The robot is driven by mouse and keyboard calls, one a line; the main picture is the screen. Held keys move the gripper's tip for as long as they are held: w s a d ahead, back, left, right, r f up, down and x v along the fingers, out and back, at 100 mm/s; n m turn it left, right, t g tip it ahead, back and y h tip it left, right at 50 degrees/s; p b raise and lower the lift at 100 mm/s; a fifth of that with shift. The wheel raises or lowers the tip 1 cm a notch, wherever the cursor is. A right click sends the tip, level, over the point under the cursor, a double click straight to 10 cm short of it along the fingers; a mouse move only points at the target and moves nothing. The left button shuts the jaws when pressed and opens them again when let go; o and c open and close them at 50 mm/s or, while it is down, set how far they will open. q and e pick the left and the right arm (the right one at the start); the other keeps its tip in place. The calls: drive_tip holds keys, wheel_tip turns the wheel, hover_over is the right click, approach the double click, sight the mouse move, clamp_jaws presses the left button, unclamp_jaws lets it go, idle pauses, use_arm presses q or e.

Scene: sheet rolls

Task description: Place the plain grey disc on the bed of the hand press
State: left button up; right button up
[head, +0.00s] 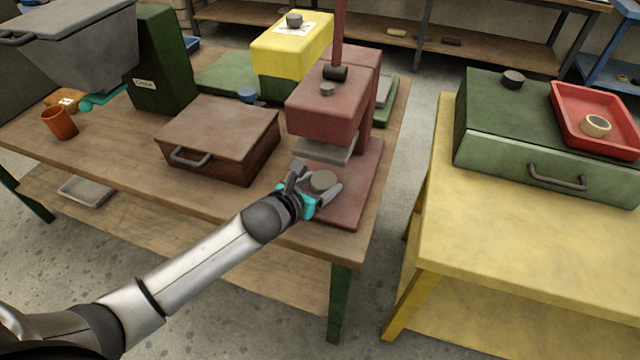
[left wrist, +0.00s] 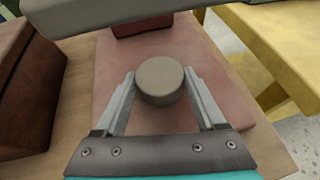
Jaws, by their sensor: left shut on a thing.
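The hand press (head: 330,110) is dark red, with an upright lever and a grey pressing plate under its head. Its flat red bed (head: 350,200) reaches toward the table's front edge; it also fills the middle of the left wrist view (left wrist: 185,50). My left gripper (head: 322,186) is shut on the plain grey disc (head: 323,180), held flat between the fingertips over the front part of the bed. The disc shows clearly in the left wrist view (left wrist: 159,80). I cannot tell whether it touches the bed. My right gripper is not in view.
A brown box with a handle (head: 220,135) stands left of the press. The grey pressing plate (head: 325,150) hangs just behind the disc. A yellow machine (head: 290,45) stands further back. Across a gap, a yellow table (head: 500,230) bears a green case and a red tray (head: 600,120).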

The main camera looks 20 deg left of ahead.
use_arm(q)
drive_tip(key=shift+f, duration=0.1)
drive_tip(key=o, duration=1.5)
drive_tip(key=shift+s+a+r, duration=0.1)
drive_tip(key=shift+s+r, duration=0.15)
drive_tip(key=p+v, duration=0.3)
drive_tip(key=v, duration=0.8)
drive_tip(key=shift+s, duration=0.2)
